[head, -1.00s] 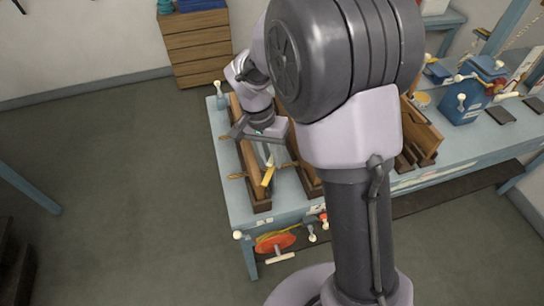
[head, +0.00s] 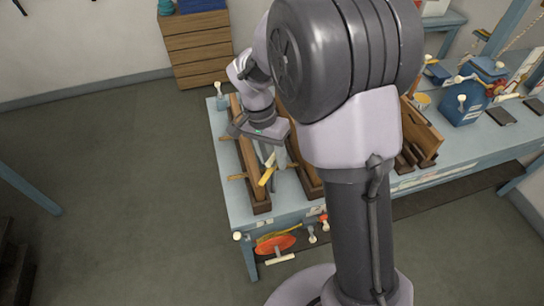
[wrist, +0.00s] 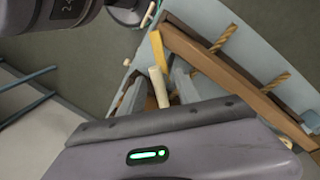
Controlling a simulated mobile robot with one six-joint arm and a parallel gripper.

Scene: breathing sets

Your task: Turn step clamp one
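A cream rod-like handle (wrist: 158,88) and a yellow bar (wrist: 159,66) stand close together beside a long wooden frame on the bench. In the head view the yellow bar (head: 267,176) lies just below the cream handle (head: 269,159). I cannot tell for certain which part is step clamp one. My gripper (head: 272,156) points down over the left end of the bench. In the wrist view, its pale grey fingers (wrist: 158,94) are apart, one on each side of the cream handle. Contact with the handle cannot be made out, and the lower fingers are partly hidden by the gripper body.
The wooden frame (wrist: 225,74) with twisted brass-coloured rods (wrist: 223,38) lies right beside my fingers. The blue bench (head: 232,204) carries more wooden pieces (head: 421,132) and a blue device (head: 463,102) to the right. Open floor (head: 120,190) lies left.

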